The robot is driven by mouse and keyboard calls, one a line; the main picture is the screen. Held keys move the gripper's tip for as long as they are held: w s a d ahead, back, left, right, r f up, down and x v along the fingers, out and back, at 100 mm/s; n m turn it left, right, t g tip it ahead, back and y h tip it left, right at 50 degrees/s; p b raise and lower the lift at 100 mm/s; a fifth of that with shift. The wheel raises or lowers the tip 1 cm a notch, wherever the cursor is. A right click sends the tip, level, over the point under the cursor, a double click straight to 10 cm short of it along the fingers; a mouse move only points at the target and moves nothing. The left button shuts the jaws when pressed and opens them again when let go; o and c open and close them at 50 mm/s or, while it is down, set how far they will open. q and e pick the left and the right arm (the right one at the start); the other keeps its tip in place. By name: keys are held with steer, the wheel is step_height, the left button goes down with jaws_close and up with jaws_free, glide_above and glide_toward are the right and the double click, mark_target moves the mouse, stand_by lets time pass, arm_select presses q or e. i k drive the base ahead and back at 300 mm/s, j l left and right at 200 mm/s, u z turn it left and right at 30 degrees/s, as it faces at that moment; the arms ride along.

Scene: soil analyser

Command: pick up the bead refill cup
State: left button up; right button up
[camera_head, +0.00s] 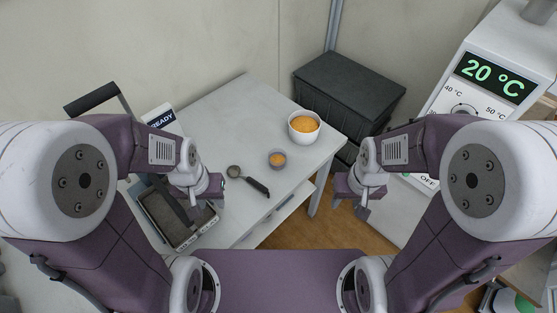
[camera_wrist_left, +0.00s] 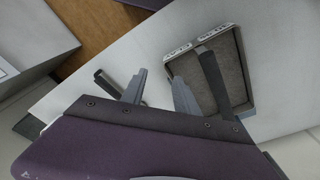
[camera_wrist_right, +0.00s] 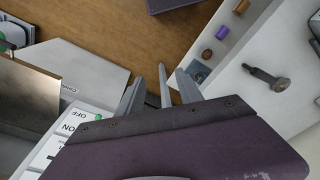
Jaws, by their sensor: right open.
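My right gripper (camera_head: 350,200) is right of the table, over the floor, open and empty. Neither wrist view shows the cup.
A grey-lined tray (camera_head: 168,222) is at the table's left front. A READY display (camera_head: 161,118) stands behind it. A black crate (camera_head: 345,92) is behind the table; a 20 °C machine (camera_head: 480,85) stands at right.

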mark_target(277, 157)
steer(key=l+u, duration=0.25)
steer(key=u, duration=0.25)
steer(key=l+u, duration=0.3)
steer(key=u, duration=0.2)
steer(key=l+u, duration=0.3)
steer(key=u, duration=0.15)
steer(key=k+l+u, duration=0.1)
steer(key=l+u, duration=0.15)
steer(key=u, duration=0.25)
